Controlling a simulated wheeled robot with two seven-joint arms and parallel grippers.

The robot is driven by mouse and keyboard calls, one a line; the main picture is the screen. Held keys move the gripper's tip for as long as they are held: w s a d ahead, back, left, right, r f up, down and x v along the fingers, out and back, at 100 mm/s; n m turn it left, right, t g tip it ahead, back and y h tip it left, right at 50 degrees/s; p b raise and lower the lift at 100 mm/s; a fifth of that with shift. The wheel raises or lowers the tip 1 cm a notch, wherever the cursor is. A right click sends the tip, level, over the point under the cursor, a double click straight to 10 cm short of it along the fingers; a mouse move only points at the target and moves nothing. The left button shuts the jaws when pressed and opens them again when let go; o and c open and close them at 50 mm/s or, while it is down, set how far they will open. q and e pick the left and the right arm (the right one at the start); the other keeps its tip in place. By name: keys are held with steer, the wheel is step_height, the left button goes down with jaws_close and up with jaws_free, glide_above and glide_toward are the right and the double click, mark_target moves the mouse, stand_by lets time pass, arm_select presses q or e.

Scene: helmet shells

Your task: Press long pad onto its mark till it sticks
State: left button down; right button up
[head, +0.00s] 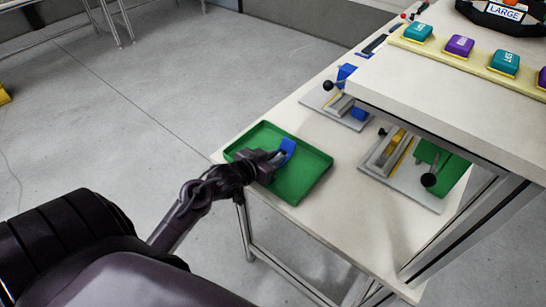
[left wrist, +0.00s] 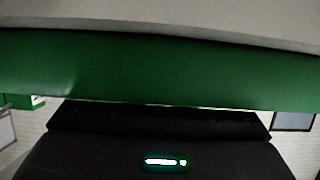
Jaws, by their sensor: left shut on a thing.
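My left gripper (head: 276,156) reaches over the green tray (head: 310,185) and is shut on a small blue piece (head: 287,150), which looks like a pad. The gripper's fingers hide part of the piece, and I cannot tell whether it touches the tray floor. In the left wrist view a green band (left wrist: 160,70) crosses the picture, and the held piece cannot be made out. Part of a dark helmet shell (head: 500,20) with a LARGE label shows at the top right. No pad mark can be made out. My right gripper is not in view.
The white table (head: 375,235) holds a fixture with a blue block (head: 346,75) and another with a green plate (head: 437,165). A raised white shelf (head: 450,85) overhangs at right, with a yellow strip of teal and purple blocks (head: 460,46). The table's front is clear.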

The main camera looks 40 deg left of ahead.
arm_select(q)
steer(key=shift+s+f, duration=0.15)
steer(key=shift+f, duration=0.2)
steer(key=c, duration=1.2)
jaws_free()
steer(key=shift+c, duration=0.2)
steer(key=shift+s, duration=0.1)
steer(key=v, duration=0.7)
steer(key=shift+s+r, duration=0.15)
steer(key=shift+r, duration=0.25)
steer(key=shift+r, duration=0.1)
